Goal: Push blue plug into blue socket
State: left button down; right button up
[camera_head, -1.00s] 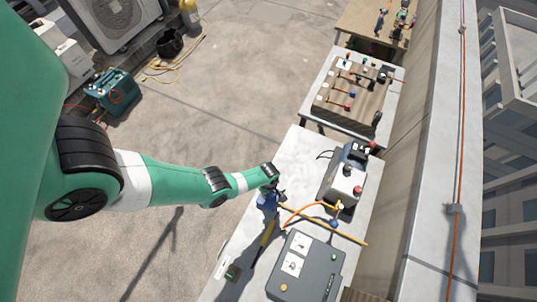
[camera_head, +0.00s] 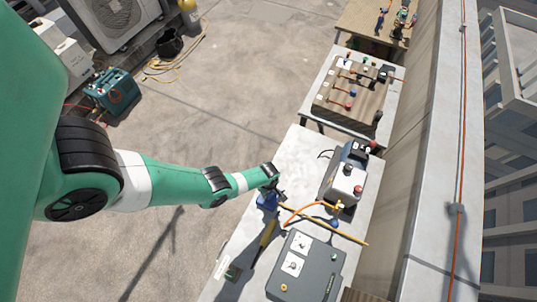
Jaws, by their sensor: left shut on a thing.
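My left gripper (camera_head: 275,190) is over the near table, low above its left part, and points down. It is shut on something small. A blue piece (camera_head: 267,202), which looks like the blue plug, shows right at its fingertips. The jaws hide part of it. A small blue part (camera_head: 334,221) shows to the right, below the grey and white machine; I cannot tell whether it is the blue socket. Whether the plug touches any socket is too small to see. My right gripper is not in view.
The light table (camera_head: 293,160) carries a grey and white machine (camera_head: 345,180), a dark grey box (camera_head: 308,270), an orange hose (camera_head: 302,210) and a yellow rod (camera_head: 346,236). A second table with a wooden board (camera_head: 362,92) stands beyond. A wall runs along the right.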

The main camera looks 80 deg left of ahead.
pick_arm(q)
jog(key=shift+f+b, duration=0.35)
jog(key=shift+f, duration=0.1)
dwell(0.4)
jog(key=shift+c, duration=1.3)
grip_release()
